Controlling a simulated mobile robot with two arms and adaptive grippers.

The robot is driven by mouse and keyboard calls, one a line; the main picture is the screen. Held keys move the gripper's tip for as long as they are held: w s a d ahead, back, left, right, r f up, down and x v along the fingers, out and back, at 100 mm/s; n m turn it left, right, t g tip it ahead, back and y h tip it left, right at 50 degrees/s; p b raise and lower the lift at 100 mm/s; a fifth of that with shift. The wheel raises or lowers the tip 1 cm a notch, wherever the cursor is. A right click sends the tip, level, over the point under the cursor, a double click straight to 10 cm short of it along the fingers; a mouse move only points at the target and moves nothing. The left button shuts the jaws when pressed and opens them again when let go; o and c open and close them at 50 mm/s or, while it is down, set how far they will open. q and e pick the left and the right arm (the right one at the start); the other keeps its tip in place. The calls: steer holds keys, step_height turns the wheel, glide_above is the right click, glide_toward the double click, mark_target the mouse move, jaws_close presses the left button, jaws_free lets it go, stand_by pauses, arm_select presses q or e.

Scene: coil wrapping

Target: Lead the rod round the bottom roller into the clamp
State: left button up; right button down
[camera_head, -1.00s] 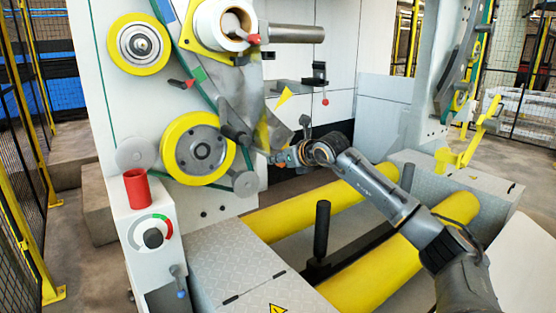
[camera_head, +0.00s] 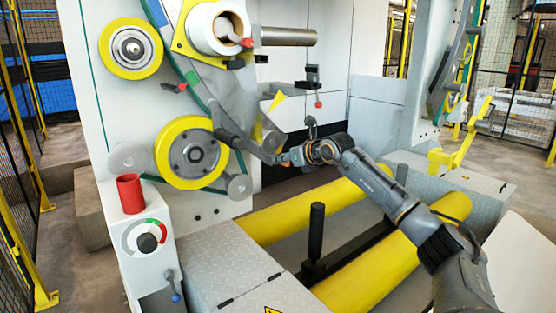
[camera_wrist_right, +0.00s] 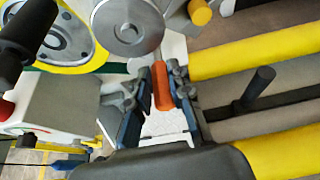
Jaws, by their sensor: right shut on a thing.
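The rod (camera_wrist_right: 160,75) shows orange between the fingers of my right gripper (camera_wrist_right: 163,92) in the right wrist view. In the head view my right gripper (camera_head: 286,158) is shut on it, with a small orange-red tip visible. The gripper is right of and a little above the bottom roller (camera_head: 239,187), a small grey disc, and apart from it. The likely same grey roller (camera_wrist_right: 128,27) shows beyond the fingers in the wrist view. A grey strip (camera_head: 252,147) runs down towards the gripper. I cannot tell which part is the clamp. My left gripper is not in view.
Yellow bars (camera_head: 300,212) lie below, with an upright black post (camera_head: 316,232). A control box with a red cup (camera_head: 130,194) stands at the left front.

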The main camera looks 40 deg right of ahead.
steer(key=shift+s+d, duration=0.1)
steer(key=shift+d, duration=0.4)
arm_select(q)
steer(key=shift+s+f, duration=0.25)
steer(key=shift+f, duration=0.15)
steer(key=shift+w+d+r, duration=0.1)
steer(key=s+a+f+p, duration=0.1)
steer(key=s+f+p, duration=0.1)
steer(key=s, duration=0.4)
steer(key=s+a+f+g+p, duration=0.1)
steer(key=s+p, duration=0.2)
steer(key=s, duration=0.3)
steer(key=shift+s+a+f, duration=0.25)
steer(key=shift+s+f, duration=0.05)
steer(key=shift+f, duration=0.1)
arm_select(e)
steer(key=shift+s+d+r, duration=0.1)
steer(key=shift+d+r, duration=0.4)
steer(key=shift+r, duration=0.3)
steer(key=shift+d+r, duration=0.45)
steer(key=shift+r, duration=0.4)
steer(key=shift+s+d+r, duration=0.1)
steer(key=shift+d+r, duration=0.4)
steer(key=shift+r, duration=0.3)
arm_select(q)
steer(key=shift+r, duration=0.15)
